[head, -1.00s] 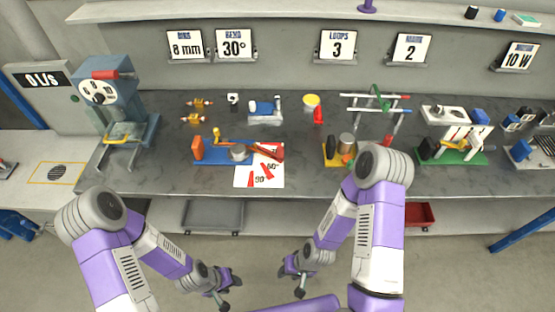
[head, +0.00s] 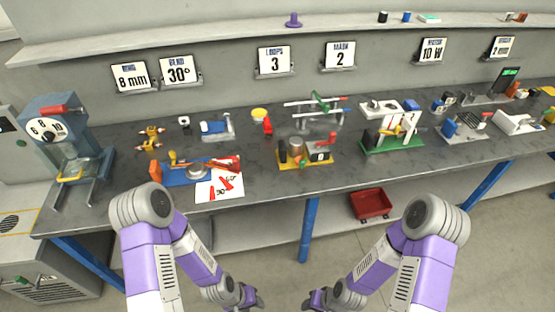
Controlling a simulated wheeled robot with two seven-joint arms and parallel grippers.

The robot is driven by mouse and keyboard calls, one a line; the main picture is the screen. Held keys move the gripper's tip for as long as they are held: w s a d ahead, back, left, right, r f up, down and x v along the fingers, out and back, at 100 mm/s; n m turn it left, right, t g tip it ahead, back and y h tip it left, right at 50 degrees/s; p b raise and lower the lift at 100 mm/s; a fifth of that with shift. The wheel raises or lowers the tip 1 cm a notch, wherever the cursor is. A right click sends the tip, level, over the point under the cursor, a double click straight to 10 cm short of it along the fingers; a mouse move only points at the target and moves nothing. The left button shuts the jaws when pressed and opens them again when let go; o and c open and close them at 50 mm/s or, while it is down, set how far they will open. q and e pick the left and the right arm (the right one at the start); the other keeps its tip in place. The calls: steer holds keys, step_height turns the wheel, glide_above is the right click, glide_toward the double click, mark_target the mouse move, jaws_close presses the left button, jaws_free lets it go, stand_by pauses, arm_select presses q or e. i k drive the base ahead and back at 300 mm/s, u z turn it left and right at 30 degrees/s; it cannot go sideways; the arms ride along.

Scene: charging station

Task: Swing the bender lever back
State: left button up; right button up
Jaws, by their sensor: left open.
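The bender (head: 178,179) stands on the bench at left of centre. It has a blue base, an orange block at its left end and a round grey die. Its red lever (head: 226,165) lies over the base and reaches right, across a white angle sheet (head: 208,192) with red marks. My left gripper (head: 247,302) is open and empty, low in front of the bench, well short of the bender. My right gripper (head: 318,300) is also low in front of the bench, far from the lever; its jaws are too small and dark to read.
A blue press with a dial (head: 47,130) stands left of the bender. A yellow-based fixture (head: 306,161) and a green-based fixture (head: 392,146) stand to its right. Signs reading 8 mm and 30° (head: 179,70) hang behind. A red bin (head: 369,204) sits below the bench.

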mark_target(236, 166)
steer(key=z, duration=0.15)
steer(key=i, duration=0.65)
steer(key=u, duration=1.65)
